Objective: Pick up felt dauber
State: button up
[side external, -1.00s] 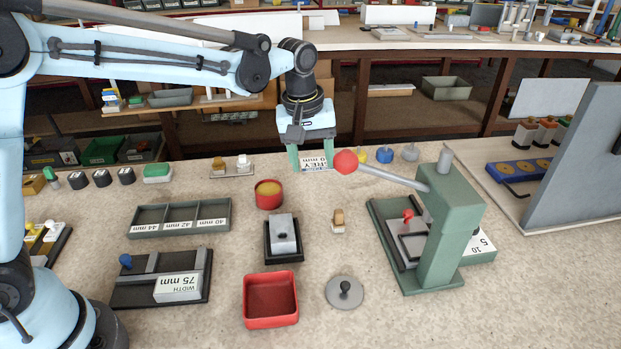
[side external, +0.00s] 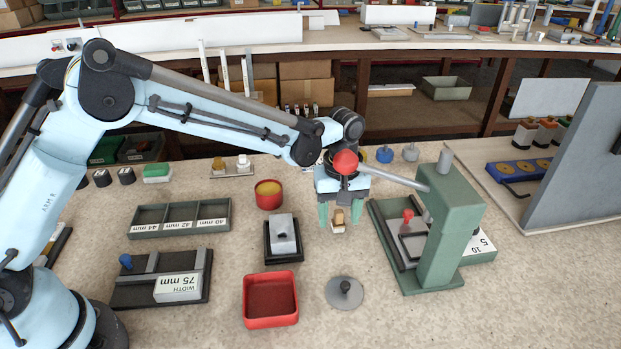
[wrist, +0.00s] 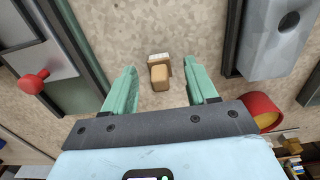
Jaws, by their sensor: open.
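The felt dauber looks to be a small tan block with a pale base (side external: 338,221), standing on the bench between the red tub and the green press. In the wrist view the dauber (wrist: 159,77) shows its tan top, with a white label-like strip along its far side. My gripper (side external: 340,213) is open above it, with one green finger to each side. In the wrist view the open fingers (wrist: 161,72) flank the dauber with clear gaps, and nothing is held. The press lever's red ball covers part of my wrist in the side view.
The green press (side external: 441,225) stands close on the right, its red-balled lever (side external: 345,162) reaching across my wrist in the picture. A red tub (side external: 269,194), a grey block in a black holder (side external: 283,235), a red tray (side external: 270,300) and a grey knobbed disc (side external: 344,293) are nearby.

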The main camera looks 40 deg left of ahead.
aim_at(336, 211)
jog(key=shift+f, duration=0.45)
grip_shut()
jog(key=r, duration=0.7)
jog(key=shift+s+a+r, duration=0.15)
jog(key=shift+a, duration=0.05)
jog(key=s+a, duration=1.2)
jog(key=shift+s+a, duration=0.15)
jog(key=shift+s, duration=0.05)
